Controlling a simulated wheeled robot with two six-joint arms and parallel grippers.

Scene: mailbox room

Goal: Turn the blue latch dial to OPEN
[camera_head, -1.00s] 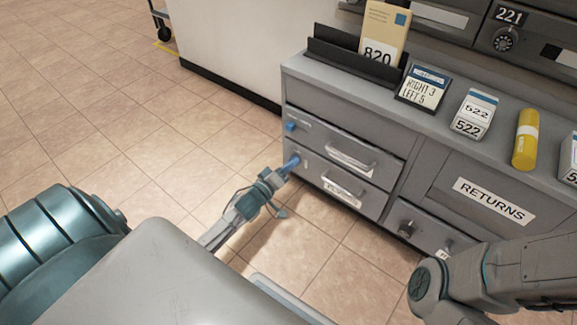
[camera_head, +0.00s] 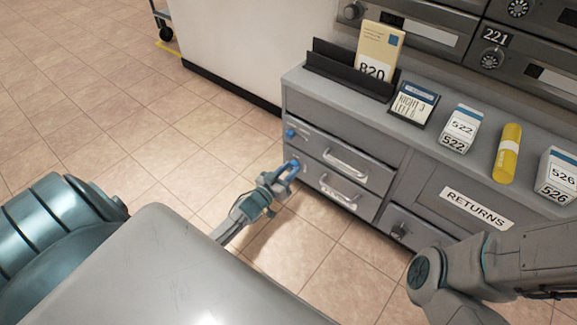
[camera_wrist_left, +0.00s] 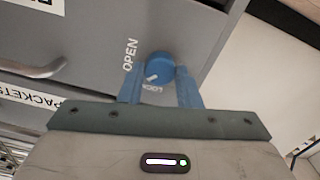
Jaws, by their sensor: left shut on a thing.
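A blue latch dial (camera_wrist_left: 162,68) is on the grey drawer front in the left wrist view, between my left gripper's two blue fingers. Its white mark points to the lower left, between the printed words OPEN and LOCK; LOCK is partly covered. My left gripper (camera_wrist_left: 159,88) is shut on the dial. In the head view, my left gripper (camera_head: 290,168) is at the left end of the lower drawer (camera_head: 345,190), and the dial there is mostly hidden by the fingers. My right arm is at the lower right; its gripper is out of view.
Another blue knob (camera_head: 290,133) is on the upper drawer just above. Drawer handles (camera_head: 346,165) stick out to the right. The grey cabinet top (camera_head: 425,135) carries a letter rack, a note, boxes and a yellow tube (camera_head: 507,155). The tiled floor (camera_head: 130,130) at left is clear.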

